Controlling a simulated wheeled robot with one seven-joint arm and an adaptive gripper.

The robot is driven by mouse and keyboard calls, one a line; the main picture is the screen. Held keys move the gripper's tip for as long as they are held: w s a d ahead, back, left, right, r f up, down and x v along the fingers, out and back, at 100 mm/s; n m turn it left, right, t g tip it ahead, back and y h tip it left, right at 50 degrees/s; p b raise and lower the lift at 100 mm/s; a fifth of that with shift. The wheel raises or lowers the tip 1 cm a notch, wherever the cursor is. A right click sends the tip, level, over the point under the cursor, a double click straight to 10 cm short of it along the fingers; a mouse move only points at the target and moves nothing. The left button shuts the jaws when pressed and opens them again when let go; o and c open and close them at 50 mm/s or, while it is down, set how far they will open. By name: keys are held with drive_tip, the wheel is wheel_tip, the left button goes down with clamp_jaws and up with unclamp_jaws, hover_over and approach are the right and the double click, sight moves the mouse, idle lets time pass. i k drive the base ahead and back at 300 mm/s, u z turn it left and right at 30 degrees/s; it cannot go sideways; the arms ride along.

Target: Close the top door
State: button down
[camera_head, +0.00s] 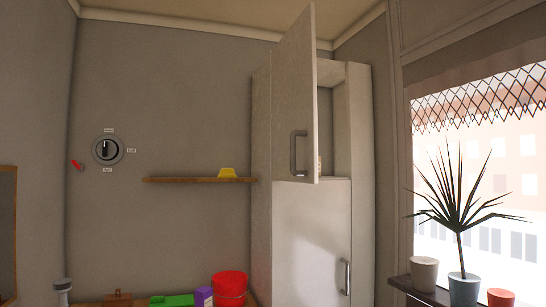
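The top door (297,95) of the tall pale cabinet (262,190) in the head view stands open. It swings out from the cabinet's left side toward me, with a grey bar handle (299,153) near its lower right edge. Part of the upper compartment (325,130) shows dark to the right of the door; the rest is hidden behind the door. The bottom door (312,240) looks shut and has its own handle (346,277) at its right edge. My gripper is not in view.
A wooden shelf (190,181) with a yellow object (228,172) is left of the cabinet. A red bucket (230,287), purple box (204,297) and green object (172,300) stand below. A potted plant (459,225) stands by the window at right.

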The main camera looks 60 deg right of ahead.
sight(295, 125)
drive_tip(key=z, duration=0.3)
drive_tip(key=i, duration=0.65)
drive_tip(key=z, duration=0.55)
